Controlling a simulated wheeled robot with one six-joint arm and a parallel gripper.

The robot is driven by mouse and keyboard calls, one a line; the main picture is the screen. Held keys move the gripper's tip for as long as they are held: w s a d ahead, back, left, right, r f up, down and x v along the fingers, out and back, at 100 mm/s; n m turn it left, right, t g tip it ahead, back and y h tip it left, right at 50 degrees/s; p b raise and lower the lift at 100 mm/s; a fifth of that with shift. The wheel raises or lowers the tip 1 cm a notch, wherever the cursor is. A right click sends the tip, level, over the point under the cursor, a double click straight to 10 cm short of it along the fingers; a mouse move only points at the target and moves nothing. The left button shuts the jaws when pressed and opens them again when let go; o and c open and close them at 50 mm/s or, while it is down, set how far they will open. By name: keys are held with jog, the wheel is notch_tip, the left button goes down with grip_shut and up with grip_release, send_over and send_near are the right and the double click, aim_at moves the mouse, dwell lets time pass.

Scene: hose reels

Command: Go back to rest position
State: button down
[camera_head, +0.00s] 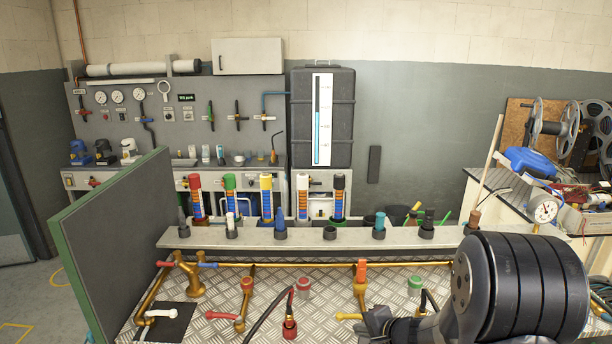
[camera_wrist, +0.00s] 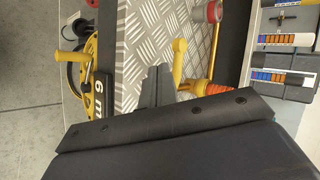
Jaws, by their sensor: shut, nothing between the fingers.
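My gripper (camera_head: 376,322) is at the lower right of the head view, low over the diamond-plate bench, at the end of my dark arm. Its closed fingers (camera_wrist: 155,86) show in the wrist view in front of the plate, with nothing between them. A valve with a yellow lever (camera_wrist: 180,60) is just to the right of the fingers in the wrist view. A yellow lever (camera_head: 348,317) also shows left of my gripper in the head view. My arm hides the bench's right front part.
A brass pipe (camera_head: 310,264) with several valves crosses the diamond-plate bench (camera_head: 330,290). A grey panel (camera_head: 112,245) stands at the left. Coloured tubes stand along the rear ledge (camera_head: 350,240). A yellow reel marked 6 m (camera_wrist: 88,62) shows in the wrist view.

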jog(key=shift+d+n+p, duration=0.15)
jog(key=shift+n+p, duration=0.15)
jog(key=shift+p, duration=0.1)
